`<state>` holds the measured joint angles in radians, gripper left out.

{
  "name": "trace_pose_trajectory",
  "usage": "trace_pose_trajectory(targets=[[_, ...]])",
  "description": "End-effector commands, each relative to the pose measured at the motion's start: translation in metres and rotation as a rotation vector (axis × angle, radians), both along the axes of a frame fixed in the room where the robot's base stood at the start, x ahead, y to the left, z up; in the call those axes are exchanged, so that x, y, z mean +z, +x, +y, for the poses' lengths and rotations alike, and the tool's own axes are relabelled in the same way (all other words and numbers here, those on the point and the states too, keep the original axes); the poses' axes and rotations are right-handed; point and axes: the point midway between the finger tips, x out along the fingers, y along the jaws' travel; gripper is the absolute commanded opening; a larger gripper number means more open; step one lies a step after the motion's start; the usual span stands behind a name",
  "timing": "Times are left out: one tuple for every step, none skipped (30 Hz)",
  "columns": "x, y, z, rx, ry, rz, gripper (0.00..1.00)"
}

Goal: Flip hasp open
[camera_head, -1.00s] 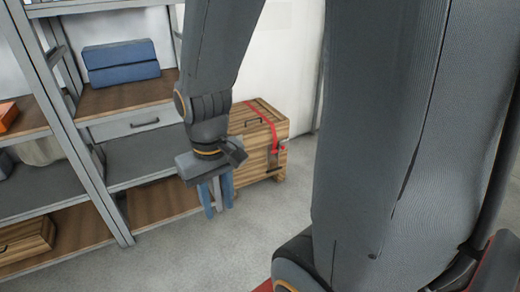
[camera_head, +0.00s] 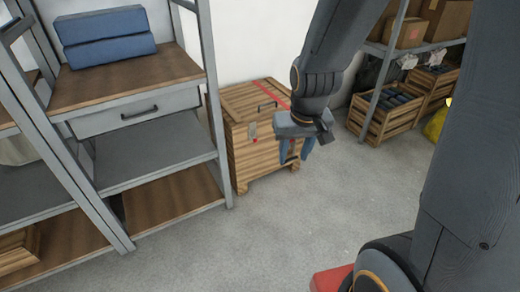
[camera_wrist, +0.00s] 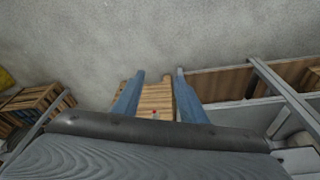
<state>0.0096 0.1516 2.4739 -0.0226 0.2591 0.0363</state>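A slatted wooden chest (camera_head: 240,158) stands on the floor beside the shelving, its lid down. A small pale metal fitting (camera_head: 252,131) with a red mark sits high on its front; it looks like the hasp, but its details are too small to read. A red strap (camera_head: 274,91) crosses the lid and passes behind my arm. My gripper (camera_head: 295,154) points down in front of the chest's right part, its fingers apart and nothing seen between them. In the wrist view, the open gripper (camera_wrist: 158,97) frames the chest (camera_wrist: 155,95), with a small red spot on it.
A metal shelf unit (camera_head: 215,110) with a drawer and blue boxes (camera_head: 105,38) stands close at the chest's left. Slatted crates (camera_head: 385,122) sit under a rack at the right.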

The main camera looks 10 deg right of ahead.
Motion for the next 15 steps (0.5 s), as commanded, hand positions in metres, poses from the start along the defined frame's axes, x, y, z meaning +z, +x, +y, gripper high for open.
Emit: trace_pose_trajectory(targets=[[-0.03,0.026,-0.002,-0.004,0.0,-0.044,0.38],[-0.04,0.04,-0.003,-0.006,0.0,-0.075,0.38],[-0.053,0.058,-0.004,-0.007,0.0,-0.114,0.38],[-0.062,0.072,-0.005,-0.009,0.001,-0.145,0.38],[-0.071,0.086,-0.005,-0.011,0.002,-0.175,0.38],[-0.083,0.103,-0.006,-0.014,0.003,-0.215,0.38],[-0.092,0.116,-0.007,-0.014,0.005,-0.246,0.38],[-0.101,0.129,-0.007,-0.014,0.008,-0.275,0.38],[-0.113,0.146,-0.007,-0.016,0.011,-0.315,0.38],[-0.122,0.158,-0.008,-0.017,0.014,-0.346,0.38],[-0.131,0.17,-0.008,-0.017,0.016,-0.376,0.38],[-0.142,0.186,-0.008,-0.017,0.02,-0.417,0.38],[-0.15,0.198,-0.008,-0.017,0.023,-0.447,0.38],[-0.159,0.209,-0.008,-0.017,0.027,-0.476,0.38],[-0.169,0.224,-0.008,-0.017,0.032,-0.517,0.38]])
